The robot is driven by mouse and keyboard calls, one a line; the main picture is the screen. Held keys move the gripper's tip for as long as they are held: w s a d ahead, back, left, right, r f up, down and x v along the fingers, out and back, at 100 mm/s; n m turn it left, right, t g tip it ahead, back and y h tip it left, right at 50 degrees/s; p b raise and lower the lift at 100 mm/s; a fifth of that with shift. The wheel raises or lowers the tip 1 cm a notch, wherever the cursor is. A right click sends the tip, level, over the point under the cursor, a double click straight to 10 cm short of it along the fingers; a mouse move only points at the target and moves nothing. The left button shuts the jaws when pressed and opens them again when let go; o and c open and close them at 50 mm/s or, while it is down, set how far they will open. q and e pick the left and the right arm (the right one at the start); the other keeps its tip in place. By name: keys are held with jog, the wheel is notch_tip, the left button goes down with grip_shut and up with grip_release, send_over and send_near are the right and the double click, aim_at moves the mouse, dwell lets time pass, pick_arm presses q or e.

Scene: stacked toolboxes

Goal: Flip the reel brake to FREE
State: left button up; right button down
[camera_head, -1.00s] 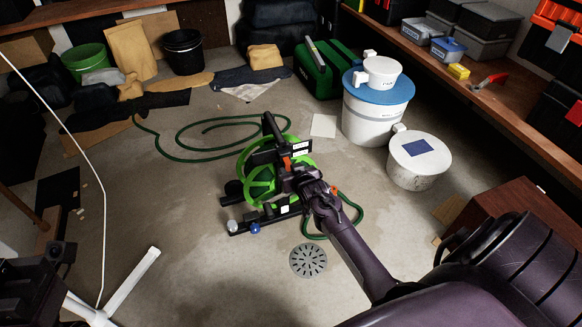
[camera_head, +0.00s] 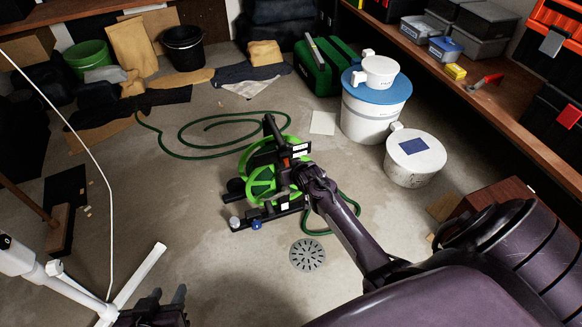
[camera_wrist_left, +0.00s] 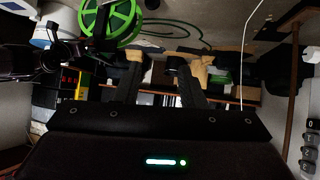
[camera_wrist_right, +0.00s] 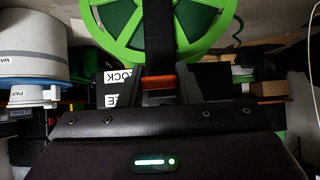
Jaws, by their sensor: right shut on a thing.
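The hose reel (camera_head: 262,183), with a bright green wheel and black frame, stands on the concrete floor; its wheel fills the top of the right wrist view (camera_wrist_right: 222,35). An orange-red brake lever (camera_wrist_right: 165,82) shows between my right fingers, and a bit of orange shows on the reel in the head view. White labels (camera_wrist_right: 118,76) beside it read partly "OCK" and "EE". My right gripper (camera_head: 300,168) is at the reel, shut on the lever; its fingertips are hard to make out. My left gripper (camera_head: 165,299) is open and empty low in the head view, away from the reel.
Green hose (camera_head: 185,155) lies looped behind the reel. A floor drain (camera_head: 307,255) is in front. White buckets (camera_head: 372,120) and a green toolbox (camera_head: 328,68) stand behind to the right. A white stand (camera_head: 135,285) is near my left gripper. A workbench (camera_head: 500,95) runs along the right.

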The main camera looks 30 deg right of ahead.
jog(key=shift+r+g+p, duration=0.25)
jog(key=shift+g+p, duration=0.15)
jog(key=shift+p, duration=0.15)
jog(key=shift+w+r+g+p, duration=0.1)
jog(key=shift+r+g+p, duration=0.2)
jog(key=shift+g+p, duration=0.5)
jog(key=shift+w+r+g+y+p, duration=0.2)
jog(key=shift+r+g+y+p, duration=0.3)
jog(key=shift+p, duration=0.55)
jog(key=shift+w+d+r+g+p, duration=0.1)
jog(key=shift+g+p, duration=0.2)
jog(key=shift+g, duration=0.3)
pick_arm(q)
jog(key=s+a+f+g+y, duration=0.3)
jog(key=s+a+f+g, duration=0.1)
jog(key=s+a+g, duration=0.3)
jog(key=shift+s+a+n+y, duration=0.25)
jog(key=shift+s+n+y, duration=0.05)
jog(key=shift+s+n, duration=0.15)
pick_arm(e)
jog(key=shift+w+r+g, duration=0.1)
jog(key=shift+r+g, duration=0.05)
jog(key=shift+g, duration=0.55)
jog(key=c, duration=1)
grip_release()
jog(key=shift+c, duration=0.2)
